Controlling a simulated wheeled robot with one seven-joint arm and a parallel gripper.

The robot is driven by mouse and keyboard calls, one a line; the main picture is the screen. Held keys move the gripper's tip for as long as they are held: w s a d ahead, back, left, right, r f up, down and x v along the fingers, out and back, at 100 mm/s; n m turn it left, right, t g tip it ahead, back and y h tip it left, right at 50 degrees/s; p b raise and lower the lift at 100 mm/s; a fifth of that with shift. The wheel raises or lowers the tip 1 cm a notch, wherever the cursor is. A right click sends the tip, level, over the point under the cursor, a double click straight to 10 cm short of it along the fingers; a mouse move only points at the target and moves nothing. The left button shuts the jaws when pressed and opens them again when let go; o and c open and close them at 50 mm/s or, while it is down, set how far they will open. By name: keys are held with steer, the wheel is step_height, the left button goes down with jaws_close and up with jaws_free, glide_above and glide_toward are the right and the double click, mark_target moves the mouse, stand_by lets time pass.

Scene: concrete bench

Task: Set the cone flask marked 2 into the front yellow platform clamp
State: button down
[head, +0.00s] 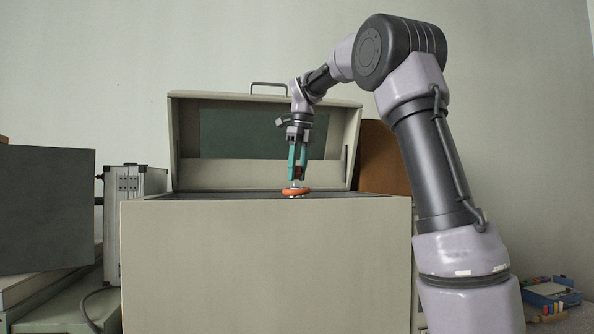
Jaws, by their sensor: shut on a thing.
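My gripper (298,179), with teal fingers, points down over the open top of a beige box-shaped machine (265,265). It is shut on what looks like the neck of a cone flask (294,185); a small pale, clear part shows just below the fingertips. An orange ring-like piece (297,191) sits right under the fingertips, at the level of the box's front rim. The flask's body, any number on it, the yellow clamps and the platform are hidden behind the front wall. I cannot tell whether the flask touches a clamp.
The machine's lid (264,100) stands open behind my gripper. A silver case (135,183) and a dark grey box (45,210) stand at the left. A brown panel (384,158) is behind at the right. A blue tray (551,294) with small coloured items lies at the lower right.

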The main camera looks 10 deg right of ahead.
jaws_free()
stand_by(0.4)
steer(key=shift+r, duration=0.1)
steer(key=shift+r, duration=4.4)
